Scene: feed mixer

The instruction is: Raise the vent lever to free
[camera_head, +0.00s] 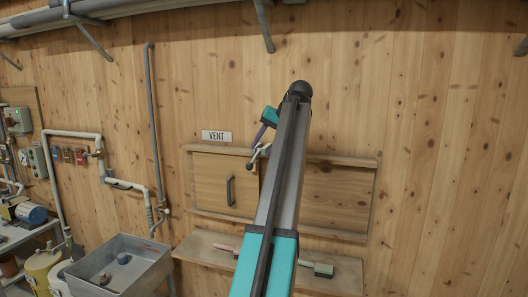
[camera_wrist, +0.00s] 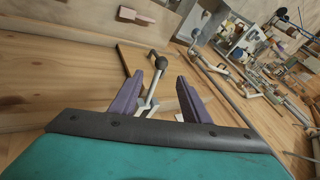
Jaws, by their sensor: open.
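The vent lever (camera_head: 258,155) is a short pale metal arm with a dark ball knob, mounted on the wooden wall by the upper right corner of the sliding vent panel (camera_head: 208,180). In the head view its knob points down and left. My gripper (camera_head: 260,136), with purple fingers, is just above the lever. In the wrist view my gripper (camera_wrist: 172,70) is open, and the lever (camera_wrist: 151,84) shows between and beyond the fingers. I cannot tell whether they touch it. My arm hides the panel frame's middle.
A wooden shelf (camera_head: 200,246) below the panel holds brushes (camera_head: 322,269). A grey basin (camera_head: 125,268) stands at lower left. Pipes (camera_head: 150,120) and switch boxes (camera_head: 38,160) line the left wall. A pipe with brackets runs overhead. The wall at right is clear.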

